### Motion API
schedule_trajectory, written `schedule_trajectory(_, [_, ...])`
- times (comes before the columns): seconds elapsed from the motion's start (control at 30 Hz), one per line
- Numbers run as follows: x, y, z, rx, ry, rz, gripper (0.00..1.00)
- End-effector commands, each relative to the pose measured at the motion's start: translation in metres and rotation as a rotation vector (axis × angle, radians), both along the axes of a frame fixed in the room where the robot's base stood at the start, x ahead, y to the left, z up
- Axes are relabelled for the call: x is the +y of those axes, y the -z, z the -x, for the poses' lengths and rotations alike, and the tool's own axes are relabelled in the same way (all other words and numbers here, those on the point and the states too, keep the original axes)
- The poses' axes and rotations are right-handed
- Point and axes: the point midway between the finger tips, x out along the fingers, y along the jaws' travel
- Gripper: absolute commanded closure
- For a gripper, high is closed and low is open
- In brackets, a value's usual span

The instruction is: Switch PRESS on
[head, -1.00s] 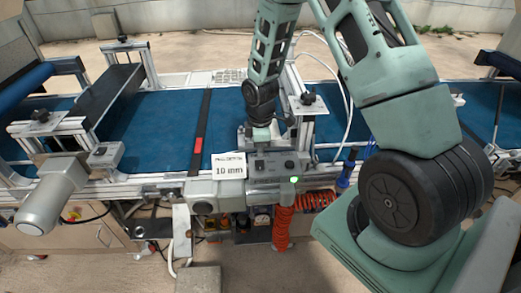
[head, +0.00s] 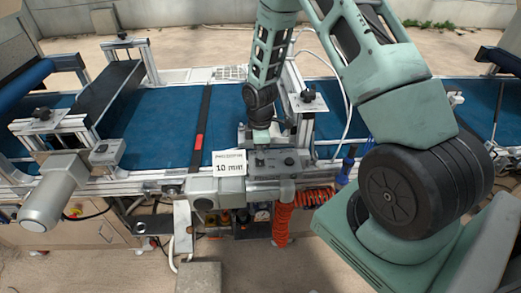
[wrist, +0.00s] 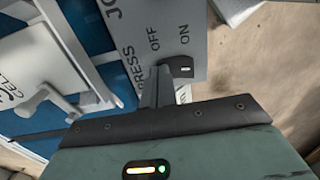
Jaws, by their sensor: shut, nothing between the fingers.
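The control panel (wrist: 165,30) carries the words PRESS, OFF and ON. A black switch knob (wrist: 180,66) with a white mark sits below the OFF and ON words in the wrist view. The mark is at the knob's right end, on the side of ON. My gripper (wrist: 160,85) is shut and empty, its fingertips right beside the knob's left side; I cannot tell if they touch. In the head view my gripper (head: 260,137) points down at the far side of the grey control box (head: 262,163), and the PRESS switch is hard to make out there.
A white "10 mm" sign (head: 229,163) stands at the box's left. The blue conveyor belt (head: 165,120) runs behind it. A metal post with a black knob (head: 307,97) stands close to my arm's right. An orange coiled hose (head: 285,222) hangs below the box.

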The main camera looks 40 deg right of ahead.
Motion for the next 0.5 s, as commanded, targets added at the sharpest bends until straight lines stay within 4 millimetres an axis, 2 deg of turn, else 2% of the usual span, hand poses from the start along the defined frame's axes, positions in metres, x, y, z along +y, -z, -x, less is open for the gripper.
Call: schedule_trajectory(0.5, [0.008, -0.008, 0.012, -0.001, 0.000, 0.001, 1.00])
